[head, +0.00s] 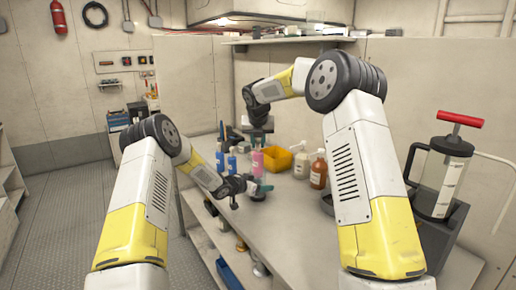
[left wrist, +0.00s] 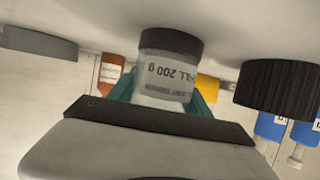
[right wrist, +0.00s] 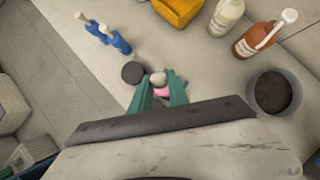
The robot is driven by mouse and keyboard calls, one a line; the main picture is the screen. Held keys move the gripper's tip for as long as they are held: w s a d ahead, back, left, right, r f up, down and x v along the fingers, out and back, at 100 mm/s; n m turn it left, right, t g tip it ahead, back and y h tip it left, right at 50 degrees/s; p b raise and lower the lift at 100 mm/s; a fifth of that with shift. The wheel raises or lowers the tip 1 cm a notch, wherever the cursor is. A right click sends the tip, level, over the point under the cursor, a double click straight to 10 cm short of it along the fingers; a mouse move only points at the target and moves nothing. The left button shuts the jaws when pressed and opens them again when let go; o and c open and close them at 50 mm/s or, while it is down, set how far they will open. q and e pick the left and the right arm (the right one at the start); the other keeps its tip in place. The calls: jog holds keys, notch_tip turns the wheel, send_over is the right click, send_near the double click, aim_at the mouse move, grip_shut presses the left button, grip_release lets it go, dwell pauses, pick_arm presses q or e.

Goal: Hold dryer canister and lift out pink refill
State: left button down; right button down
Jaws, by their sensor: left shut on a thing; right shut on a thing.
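The dryer canister (left wrist: 165,75) shows upside down in the left wrist view, clear-walled with a dark end and a label reading "REFILL 200 g". My left gripper (head: 262,189) is shut on it, with a teal finger on each side. The pink refill (head: 257,161) shows in the head view just under my right gripper (head: 257,142). In the right wrist view a bit of the pink refill (right wrist: 163,92) shows between the teal fingers, which are shut on it beside a pale rounded piece.
A black ribbed lid (left wrist: 285,90) lies beside the canister. Blue bottles (head: 231,161), a yellow bin (head: 278,160), a white pump bottle (head: 301,163) and an amber bottle (head: 319,170) stand close by. A red-handled pump (head: 448,165) stands at right.

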pick_arm(q)
jog(key=shift+c, duration=2)
grip_release()
